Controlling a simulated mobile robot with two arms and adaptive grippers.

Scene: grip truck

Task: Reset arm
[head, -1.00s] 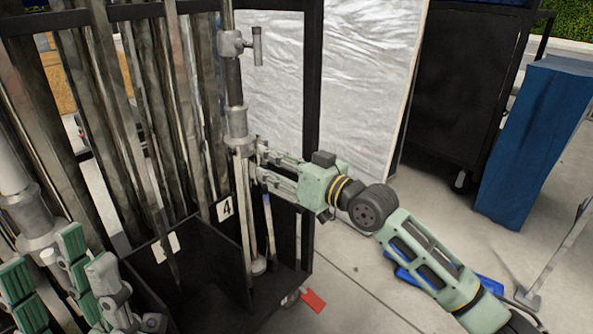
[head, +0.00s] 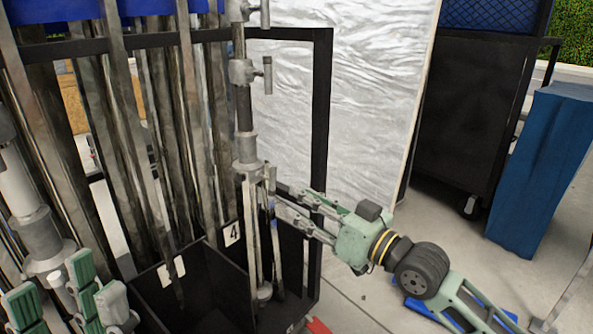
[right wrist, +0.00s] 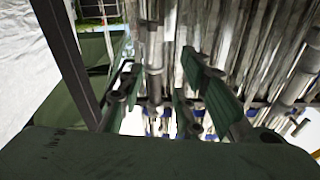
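My right gripper (head: 285,207) comes in from the right in the head view. Its green fingers point left toward a metal stand (head: 244,110), with a small gap between their tips and the pole. In the right wrist view its fingers (right wrist: 160,92) are spread, with nothing held between them. The stand is upright in the black cart. My left gripper (head: 60,285) is at the lower left edge of the head view, partly cut off. Its green-padded fingers are apart and no held object shows. A grey metal stand or pole (head: 35,225) shows close behind it.
The black cart (head: 322,120) holds several upright metal poles and has a divider marked 4. A silvery-white panel (head: 375,90) stands behind. A dark cart (head: 465,120) and a blue block (head: 545,165) are at the right.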

